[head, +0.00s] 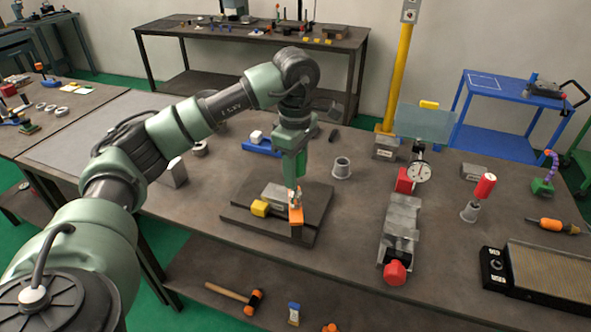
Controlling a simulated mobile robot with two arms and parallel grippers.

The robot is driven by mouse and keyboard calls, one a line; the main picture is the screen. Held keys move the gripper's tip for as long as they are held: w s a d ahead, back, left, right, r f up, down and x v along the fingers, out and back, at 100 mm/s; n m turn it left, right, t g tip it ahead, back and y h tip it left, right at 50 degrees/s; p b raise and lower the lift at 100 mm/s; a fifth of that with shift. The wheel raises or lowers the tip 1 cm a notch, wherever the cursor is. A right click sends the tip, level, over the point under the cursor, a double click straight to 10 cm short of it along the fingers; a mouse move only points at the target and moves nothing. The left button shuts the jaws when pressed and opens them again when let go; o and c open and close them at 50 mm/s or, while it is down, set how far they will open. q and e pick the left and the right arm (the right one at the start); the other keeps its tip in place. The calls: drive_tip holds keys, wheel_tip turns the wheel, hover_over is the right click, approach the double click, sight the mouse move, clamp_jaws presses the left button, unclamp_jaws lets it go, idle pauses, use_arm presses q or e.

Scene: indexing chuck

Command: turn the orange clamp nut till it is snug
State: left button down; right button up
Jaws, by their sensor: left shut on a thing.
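My left arm comes in from the left and reaches over the workbench. Its gripper (297,197) points straight down and is shut on the orange clamp nut (296,215). The nut is at the front right part of a dark fixture plate (318,203) on the bench. The fingertips hide part of the nut, and I cannot tell from here how tightly it sits. A grey block (272,194) and a yellow piece (260,208) are on the fixture, left of the nut. My right gripper is not in view.
A grey vise (401,222) with a red knob (395,273) stands right of the fixture, a dial gauge (418,172) behind it. A grey flanged sleeve (342,167) stands behind the fixture. The bench front (200,215) left of the fixture is clear.

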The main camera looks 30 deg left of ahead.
use_arm(q)
drive_tip(key=n, duration=0.4)
drive_tip(key=shift+n, duration=0.3)
drive_tip(key=n+p, duration=0.1)
drive_tip(key=n, duration=0.4)
drive_tip(key=shift+f+b, duration=0.55)
drive_tip(key=shift+f, duration=0.2)
idle(0.6)
drive_tip(key=c, duration=1.8)
unclamp_jaws()
clamp_jaws()
